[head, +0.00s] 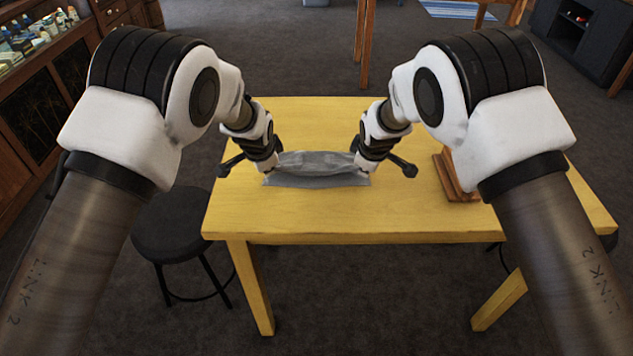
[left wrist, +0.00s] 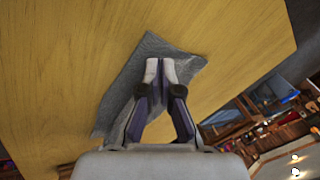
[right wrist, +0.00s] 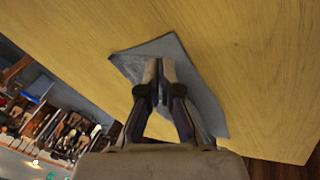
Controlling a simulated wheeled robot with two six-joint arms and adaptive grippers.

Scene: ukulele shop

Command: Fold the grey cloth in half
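The grey cloth (head: 318,180) lies on the yellow table, with a raised, slightly sagging band along its far side between my two grippers. My left gripper (head: 275,164) is at the cloth's left end and my right gripper (head: 361,166) is at its right end. In the left wrist view the fingertips (left wrist: 161,66) are nearly together on the cloth (left wrist: 122,92). In the right wrist view the fingertips (right wrist: 159,68) are also nearly together on the cloth (right wrist: 205,103). Both look shut on it. The pinched edges are mostly hidden by the fingers.
The yellow table (head: 400,215) is bare in front of the cloth and behind it. A brown wooden object (head: 455,178) stands on the table to the right, close to my right arm. A black stool (head: 172,225) is on the floor left of the table.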

